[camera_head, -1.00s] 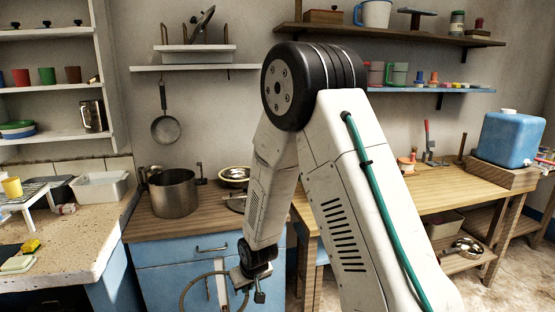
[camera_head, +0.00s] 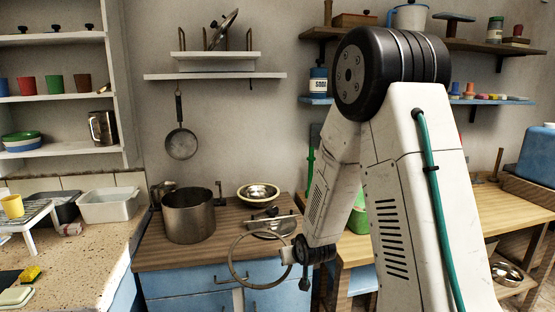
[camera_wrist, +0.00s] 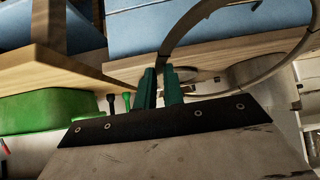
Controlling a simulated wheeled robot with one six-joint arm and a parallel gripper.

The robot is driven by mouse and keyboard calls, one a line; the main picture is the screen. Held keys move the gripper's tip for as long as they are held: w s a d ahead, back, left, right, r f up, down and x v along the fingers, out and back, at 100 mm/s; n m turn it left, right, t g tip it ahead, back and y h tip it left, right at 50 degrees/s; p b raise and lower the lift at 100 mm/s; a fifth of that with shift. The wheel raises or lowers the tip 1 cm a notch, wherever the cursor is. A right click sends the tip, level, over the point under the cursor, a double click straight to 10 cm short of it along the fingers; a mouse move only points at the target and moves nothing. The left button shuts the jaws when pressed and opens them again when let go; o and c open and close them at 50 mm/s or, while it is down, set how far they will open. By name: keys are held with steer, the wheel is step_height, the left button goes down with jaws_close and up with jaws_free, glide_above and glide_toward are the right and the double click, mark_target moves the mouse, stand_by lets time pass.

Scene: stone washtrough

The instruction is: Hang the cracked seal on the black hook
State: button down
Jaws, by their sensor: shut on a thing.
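The seal (camera_head: 231,264) is a thin grey-brown ring. My gripper (camera_head: 289,256) is shut on its right side in the head view. The ring appears upright, in front of the worktop's front edge and the blue drawers. In the wrist view, the teal fingertips (camera_wrist: 160,88) pinch the ring (camera_wrist: 173,38), which curves away to the upper right. I cannot pick out the black hook in either current view.
A pan (camera_head: 181,144) hangs below the white shelf (camera_head: 215,76). A green container (camera_wrist: 50,121) shows close by in the wrist view. My arm hides part of the right-hand bench.

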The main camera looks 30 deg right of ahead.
steer(key=s+d+r+m+t+h, duration=0.1)
steer(key=s+d+r+t+h, duration=0.1)
steer(key=d+r, duration=0.8)
steer(key=s+d+r+m+t+h, duration=0.2)
steer(key=d+r+h, duration=0.1)
steer(key=d+r, duration=0.65)
steer(key=s+a+r+n+t, duration=0.1)
steer(key=r+t, duration=0.3)
steer(key=r, duration=0.5)
steer(key=s+a+r+n+t+y, duration=0.1)
steer(key=s+a+r+t, duration=0.2)
steer(key=r, duration=0.5)
steer(key=shift+s+a+r+n+t, duration=0.2)
steer(key=shift+a+r+n+t, duration=0.15)
steer(key=shift+t, duration=0.45)
steer(key=shift+r, duration=0.1)
